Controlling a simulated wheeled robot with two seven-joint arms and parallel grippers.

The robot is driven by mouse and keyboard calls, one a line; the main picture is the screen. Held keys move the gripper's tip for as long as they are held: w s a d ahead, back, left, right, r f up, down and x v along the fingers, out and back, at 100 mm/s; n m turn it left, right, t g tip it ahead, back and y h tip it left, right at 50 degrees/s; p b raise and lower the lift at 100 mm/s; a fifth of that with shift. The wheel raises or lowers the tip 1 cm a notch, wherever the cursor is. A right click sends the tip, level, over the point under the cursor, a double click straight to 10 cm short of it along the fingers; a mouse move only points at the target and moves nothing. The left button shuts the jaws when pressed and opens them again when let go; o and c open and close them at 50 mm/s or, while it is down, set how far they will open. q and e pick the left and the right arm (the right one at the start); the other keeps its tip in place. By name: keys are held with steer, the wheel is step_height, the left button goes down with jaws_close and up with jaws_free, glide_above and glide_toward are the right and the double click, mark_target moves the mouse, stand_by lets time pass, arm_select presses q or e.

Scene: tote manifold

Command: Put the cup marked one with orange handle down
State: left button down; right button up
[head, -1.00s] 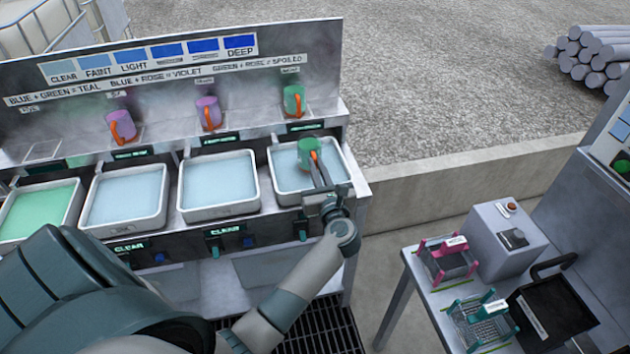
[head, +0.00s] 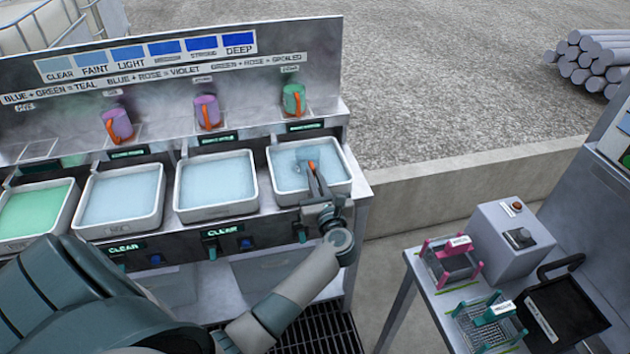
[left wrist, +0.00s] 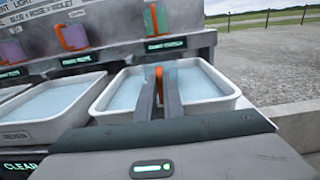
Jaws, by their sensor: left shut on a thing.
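My left gripper (head: 315,184) reaches down into the rightmost tub (head: 350,187) of pale blue liquid. It is shut on the orange handle (head: 312,166) of a cup. The cup's body (head: 302,163) is mostly under the liquid and shows only as a dim bluish shape; its mark cannot be read. In the left wrist view the orange handle (left wrist: 159,72) shows between the fingertips, and the cup body is hidden. My right gripper is not in view.
A green cup (head: 291,97) and two purple cups (head: 206,110) with orange handles stand on the shelf behind. More tubs (head: 218,205) stand to the left, one with green liquid (head: 33,212). A side table with a pink rack (head: 452,264) is at right.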

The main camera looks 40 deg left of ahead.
arm_select(q)
steer(key=shift+f, duration=0.1)
steer(key=c, duration=1.9)
jaws_free()
